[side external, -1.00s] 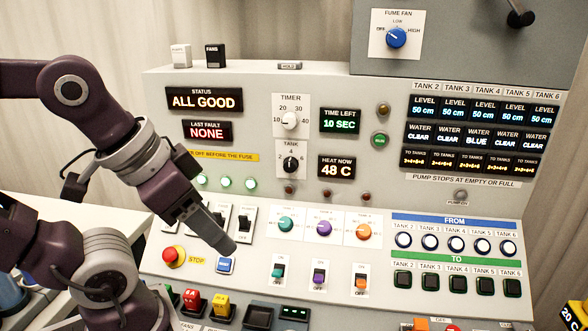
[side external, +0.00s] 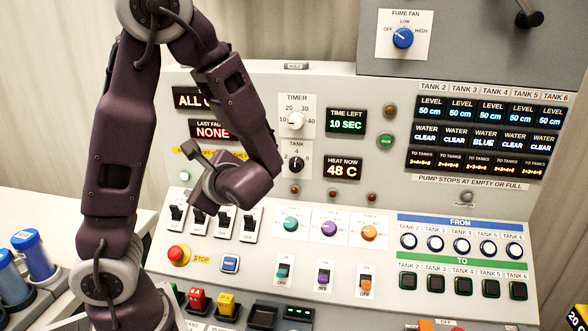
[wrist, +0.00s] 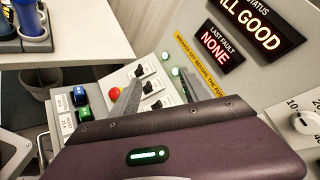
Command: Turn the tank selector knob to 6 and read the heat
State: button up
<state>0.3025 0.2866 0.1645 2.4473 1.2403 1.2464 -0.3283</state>
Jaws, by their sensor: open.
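The black tank selector knob (side external: 296,164) sits under the TANK label in the side external view, below the white timer knob (side external: 296,121). Numbers surround it, but I cannot tell surely which one it points to. The HEAT NOW display (side external: 342,168) to its right reads 48 C. My gripper (wrist: 160,72) is open and empty, its two fingers apart in the wrist view. In the side view its fingers are mostly hidden by my wrist, left of and below the knob, over the black switches. The tank knob does not show in the wrist view.
The TIME LEFT display (side external: 346,121) reads 10 SEC. Black rocker switches (side external: 224,221) and a red stop button (side external: 178,253) lie below my wrist. The panel immediately around the tank knob is unobstructed.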

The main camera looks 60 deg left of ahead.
jog(key=w+m+t+y, duration=0.2)
jog(key=w+m+t, duration=0.25)
jog(key=w, duration=0.25)
jog(key=m+t+h, duration=0.2)
jog(key=m+t, duration=0.6)
jog(key=m, duration=0.2)
send_near(295, 166)
jog(key=x, duration=0.8)
jog(key=shift+s+r, duration=0.1)
jog(key=shift+w+a, duration=0.3)
jog(key=shift+a, duration=0.05)
grip_shut()
